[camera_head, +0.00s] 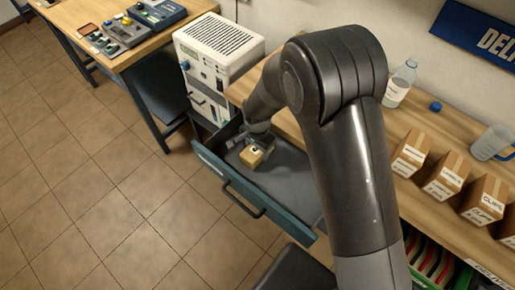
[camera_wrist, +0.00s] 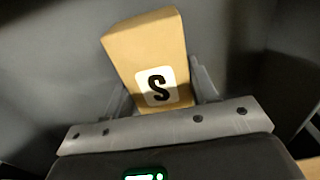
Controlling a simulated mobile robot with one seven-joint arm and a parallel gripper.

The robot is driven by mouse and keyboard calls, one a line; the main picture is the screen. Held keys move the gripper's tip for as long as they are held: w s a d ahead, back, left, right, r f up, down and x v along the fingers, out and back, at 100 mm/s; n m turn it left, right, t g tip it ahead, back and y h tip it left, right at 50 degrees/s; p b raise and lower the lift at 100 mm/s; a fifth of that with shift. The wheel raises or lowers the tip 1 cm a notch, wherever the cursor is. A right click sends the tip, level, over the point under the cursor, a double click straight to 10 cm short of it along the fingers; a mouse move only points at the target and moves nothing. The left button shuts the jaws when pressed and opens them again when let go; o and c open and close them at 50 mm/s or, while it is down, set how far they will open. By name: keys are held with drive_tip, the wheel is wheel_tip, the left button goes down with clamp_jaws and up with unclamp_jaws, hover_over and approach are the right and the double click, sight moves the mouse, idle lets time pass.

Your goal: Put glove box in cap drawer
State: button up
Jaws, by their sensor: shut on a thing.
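A small tan cardboard box (camera_head: 253,156) is held in my gripper (camera_head: 258,143) over the open drawer (camera_head: 290,178). In the wrist view the box (camera_wrist: 146,48) shows a white label with a black "S". My gripper (camera_wrist: 160,100) is shut on it, with a finger on each side. The drawer is pulled out, with a teal front, a dark handle and a grey inside that looks otherwise empty. The box is inside the drawer's outline; whether it touches the floor of the drawer I cannot tell. My arm hides the drawer's right part.
Several cardboard boxes (camera_head: 443,175), a clear bottle (camera_head: 400,84), a blue cap (camera_head: 436,106) and a clear cup (camera_head: 491,142) stand on the wooden bench. A white power unit (camera_head: 214,62) stands left of the drawer. Tiled floor at the left is free.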

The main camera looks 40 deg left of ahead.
drive_tip(key=shift+f, duration=0.1)
drive_tip(key=o, duration=1)
drive_tip(key=shift+o, duration=0.2)
wheel_tip(320, 180, up, 12)
